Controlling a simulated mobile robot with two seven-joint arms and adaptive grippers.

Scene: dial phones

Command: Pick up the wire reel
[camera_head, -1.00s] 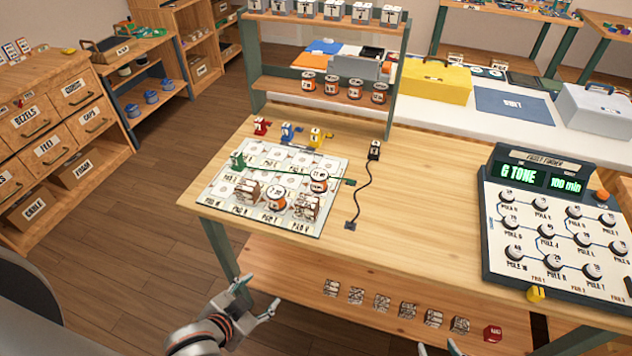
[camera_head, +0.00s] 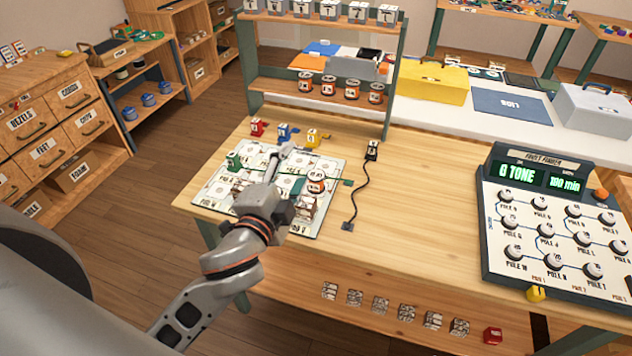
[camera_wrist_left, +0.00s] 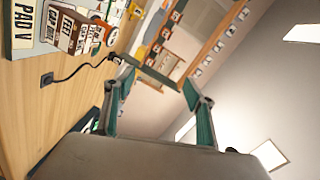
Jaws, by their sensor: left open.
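No object is labelled as the wire reel; several reel-like orange-and-white cylinders are in view. One (camera_head: 316,186) stands on the white pad board (camera_head: 222,199). A row of similar cylinders (camera_head: 328,84) stands on the bench's lower rack shelf. My left gripper (camera_head: 286,168) is over the board, open and empty, just left of the board's orange cylinder; the arm hides part of the board. In the left wrist view, my open fingers (camera_wrist_left: 155,80) point past the bench, and a cylinder (camera_wrist_left: 94,39) shows at upper left. My right gripper is not in view.
Small red, blue and yellow devices (camera_head: 284,132) stand behind the board. A black cable (camera_head: 359,192) lies right of it. The tester panel (camera_head: 545,225) fills the bench's right side. Bare wood (camera_head: 420,210) lies between. The rack (camera_head: 388,100) rises behind.

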